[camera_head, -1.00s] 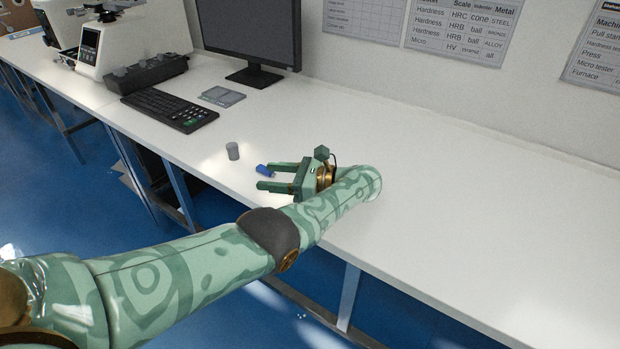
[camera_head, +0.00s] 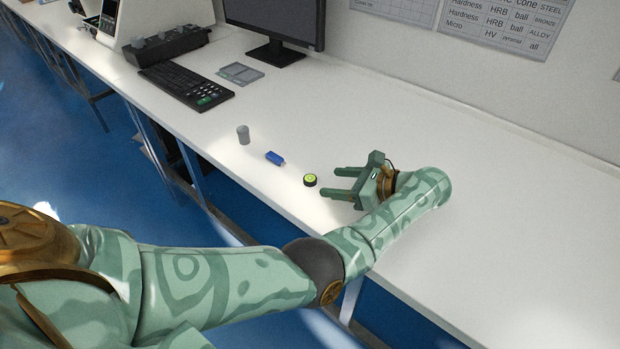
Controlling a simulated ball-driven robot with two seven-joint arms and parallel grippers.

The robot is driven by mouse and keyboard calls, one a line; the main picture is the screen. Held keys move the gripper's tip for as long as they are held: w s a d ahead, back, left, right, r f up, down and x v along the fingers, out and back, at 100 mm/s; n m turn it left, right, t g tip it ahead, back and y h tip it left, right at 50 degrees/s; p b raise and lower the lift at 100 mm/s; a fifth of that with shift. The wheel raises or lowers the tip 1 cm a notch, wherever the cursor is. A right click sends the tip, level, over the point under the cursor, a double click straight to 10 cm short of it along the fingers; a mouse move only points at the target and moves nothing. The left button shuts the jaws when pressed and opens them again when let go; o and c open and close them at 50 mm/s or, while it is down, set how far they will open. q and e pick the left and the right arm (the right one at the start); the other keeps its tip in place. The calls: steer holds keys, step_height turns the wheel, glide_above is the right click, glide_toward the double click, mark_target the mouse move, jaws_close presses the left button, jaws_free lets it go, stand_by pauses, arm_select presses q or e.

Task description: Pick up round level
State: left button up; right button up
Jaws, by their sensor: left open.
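The round level (camera_head: 310,180) is a small black disc with a yellow-green top. It lies on the white bench near its front edge. My left gripper (camera_head: 338,183) is open, its two fingers pointing left toward the round level. The level sits just left of the fingertips, and nothing shows between the fingers. My right gripper is not in view.
A blue USB-stick-like object (camera_head: 275,158) and a small grey cylinder (camera_head: 243,135) lie left of the level on the bench (camera_head: 480,190). A keyboard (camera_head: 186,86), a grey flat device (camera_head: 240,73) and a monitor (camera_head: 275,25) stand farther back. The bench's right side is clear.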

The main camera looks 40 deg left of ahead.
mark_target(313, 179)
arm_select(q)
steer(key=x, duration=0.5)
steer(key=shift+w+a+f, duration=0.15)
steer(key=shift+w+a, duration=0.15)
steer(key=c, duration=1.1)
